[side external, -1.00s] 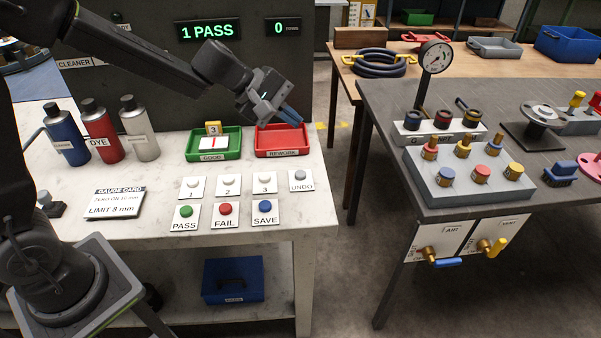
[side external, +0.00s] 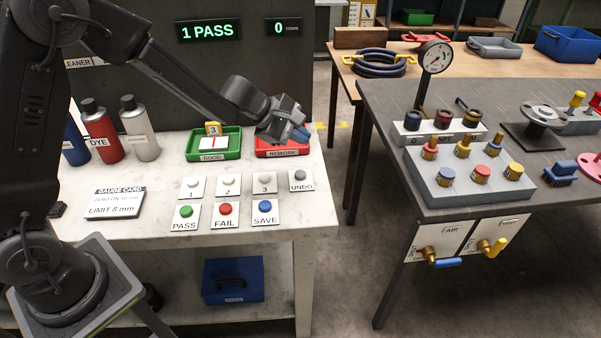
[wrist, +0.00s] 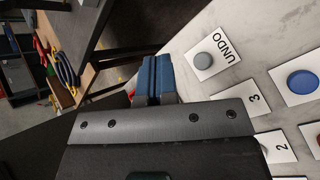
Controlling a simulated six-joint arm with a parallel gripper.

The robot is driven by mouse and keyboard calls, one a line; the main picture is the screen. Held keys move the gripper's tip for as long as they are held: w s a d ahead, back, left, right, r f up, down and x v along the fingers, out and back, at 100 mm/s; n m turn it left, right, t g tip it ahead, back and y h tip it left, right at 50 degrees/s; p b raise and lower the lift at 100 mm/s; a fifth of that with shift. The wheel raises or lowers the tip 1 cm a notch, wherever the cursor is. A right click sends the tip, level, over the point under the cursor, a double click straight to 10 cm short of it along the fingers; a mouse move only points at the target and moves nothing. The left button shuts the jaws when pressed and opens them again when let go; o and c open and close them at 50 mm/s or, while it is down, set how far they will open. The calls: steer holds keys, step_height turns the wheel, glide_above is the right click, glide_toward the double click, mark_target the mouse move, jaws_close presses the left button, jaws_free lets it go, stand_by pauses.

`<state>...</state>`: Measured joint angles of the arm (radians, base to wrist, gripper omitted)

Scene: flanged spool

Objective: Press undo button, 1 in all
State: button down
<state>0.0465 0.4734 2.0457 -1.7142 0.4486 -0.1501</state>
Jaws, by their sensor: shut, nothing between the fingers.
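The UNDO button (side external: 299,175) is a grey round cap on a white labelled plate at the right end of the upper button row. It also shows in the wrist view (wrist: 210,61), right of my fingers. My gripper (side external: 302,133) is over the red rework tray, behind and above the UNDO button and apart from it. In the wrist view its blue fingers (wrist: 154,76) are shut together with nothing between them. The display (side external: 208,31) reads "1 PASS".
Buttons 1, 2 and 3 (side external: 264,180) stand left of UNDO. PASS, FAIL and SAVE (side external: 265,207) form the front row. The green tray (side external: 233,153) and red tray (side external: 268,153) lie behind. Bottles and a gauge card (side external: 116,203) are at left.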

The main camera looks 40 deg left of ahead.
mark_target(300, 175)
steer(key=shift+f, duration=3.9)
steer(key=shift+f, duration=0.15)
steer(key=shift+f, duration=0.25)
steer(key=shift+f, duration=0.5)
steer(key=shift+r, duration=0.9)
steer(key=shift+r, duration=2.5)
